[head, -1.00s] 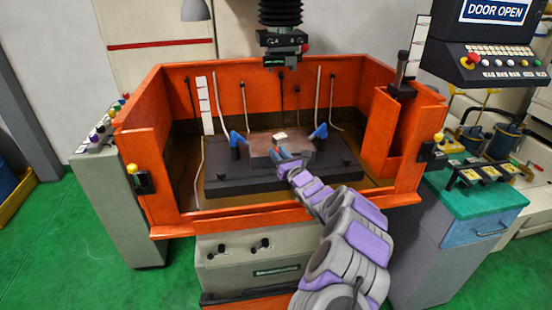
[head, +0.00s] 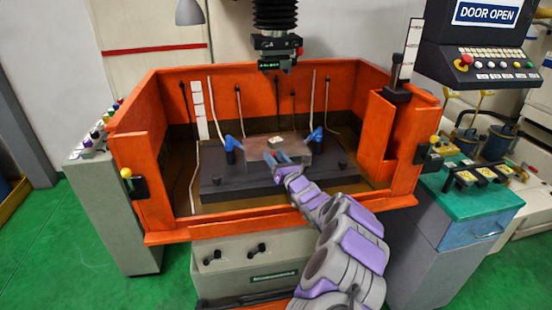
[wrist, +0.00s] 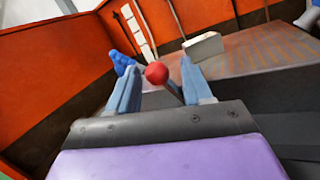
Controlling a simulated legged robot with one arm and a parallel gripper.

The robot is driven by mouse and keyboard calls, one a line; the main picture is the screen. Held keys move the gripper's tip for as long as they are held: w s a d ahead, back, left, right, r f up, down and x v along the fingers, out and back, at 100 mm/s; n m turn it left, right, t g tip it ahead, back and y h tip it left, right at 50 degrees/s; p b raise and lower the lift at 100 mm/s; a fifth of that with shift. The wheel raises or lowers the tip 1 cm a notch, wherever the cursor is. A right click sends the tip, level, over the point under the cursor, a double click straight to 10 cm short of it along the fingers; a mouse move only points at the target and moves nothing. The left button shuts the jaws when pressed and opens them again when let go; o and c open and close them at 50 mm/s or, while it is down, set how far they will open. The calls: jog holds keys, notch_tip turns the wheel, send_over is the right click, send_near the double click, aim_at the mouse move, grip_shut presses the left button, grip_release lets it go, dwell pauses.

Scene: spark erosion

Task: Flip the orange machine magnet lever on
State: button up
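The orange machine (head: 270,84) is an open-fronted tank with a dark magnet block (head: 222,188) inside. In the wrist view, a lever with a red ball knob (wrist: 156,73) and a dark rod (wrist: 174,91) shows between my two blue fingers. My gripper (wrist: 158,70) is open, with a visible gap on each side of the knob. I cannot tell whether the knob is level with the fingertips. In the head view, my gripper (head: 277,157) reaches over the front of the block, and I cannot make out the lever there.
A small pale block (head: 275,142) lies on the plate behind my gripper. Blue clamps stand left (head: 232,144) and right (head: 316,134). The black machine head (head: 276,44) hangs above. The tank's orange front rim (head: 215,224) runs below my arm.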

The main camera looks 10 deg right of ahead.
jog(key=shift+d+r, duration=0.1)
jog(key=shift+r, duration=0.05)
jog(key=shift+s+d, duration=0.25)
jog(key=shift+s, duration=0.35)
jog(key=p+v, duration=0.2)
jog(key=v, duration=0.4)
jog(key=shift+f, duration=0.25)
jog(key=shift+s, duration=0.15)
